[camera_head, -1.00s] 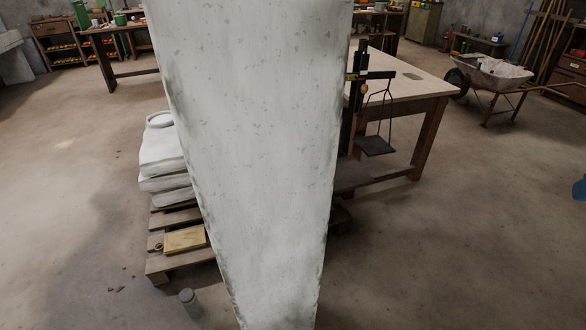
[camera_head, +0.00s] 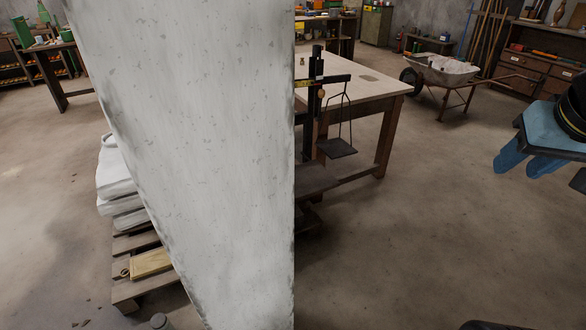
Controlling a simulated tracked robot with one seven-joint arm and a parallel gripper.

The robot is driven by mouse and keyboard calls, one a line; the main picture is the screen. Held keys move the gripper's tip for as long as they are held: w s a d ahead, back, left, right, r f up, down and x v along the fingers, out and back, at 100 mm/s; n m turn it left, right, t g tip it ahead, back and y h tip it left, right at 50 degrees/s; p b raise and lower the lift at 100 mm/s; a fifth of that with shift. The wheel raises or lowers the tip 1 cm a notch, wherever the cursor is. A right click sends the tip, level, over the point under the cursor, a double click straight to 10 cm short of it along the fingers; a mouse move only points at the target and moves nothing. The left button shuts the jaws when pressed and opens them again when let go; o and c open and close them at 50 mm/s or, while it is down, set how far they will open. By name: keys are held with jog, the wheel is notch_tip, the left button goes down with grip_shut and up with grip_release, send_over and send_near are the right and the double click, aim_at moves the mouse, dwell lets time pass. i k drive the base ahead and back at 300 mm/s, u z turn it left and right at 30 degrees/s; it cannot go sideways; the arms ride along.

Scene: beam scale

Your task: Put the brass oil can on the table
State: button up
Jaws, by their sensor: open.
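No brass oil can can be made out for sure. A small brownish object (camera_head: 302,62) stands on the far left of the table, too small to identify. The table (camera_head: 375,88) has a pale top and brown wooden legs and stands behind the pillar, which hides its left part. The black beam scale (camera_head: 317,92) stands at the table's near side, with a dark pan (camera_head: 337,148) hanging from its right arm. My gripper (camera_head: 524,166) shows at the right edge with blue fingers, open and empty, far from the table.
A wide pale concrete pillar (camera_head: 200,150) blocks the centre left. A wooden pallet (camera_head: 135,290) with white sacks (camera_head: 122,185) and a small board (camera_head: 150,263) lies behind it. A wheelbarrow (camera_head: 440,72) stands at the back right. The floor right of the pillar is clear.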

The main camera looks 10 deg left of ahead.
aim_at(328, 72)
jog(key=i, duration=0.9)
jog(key=u, duration=0.05)
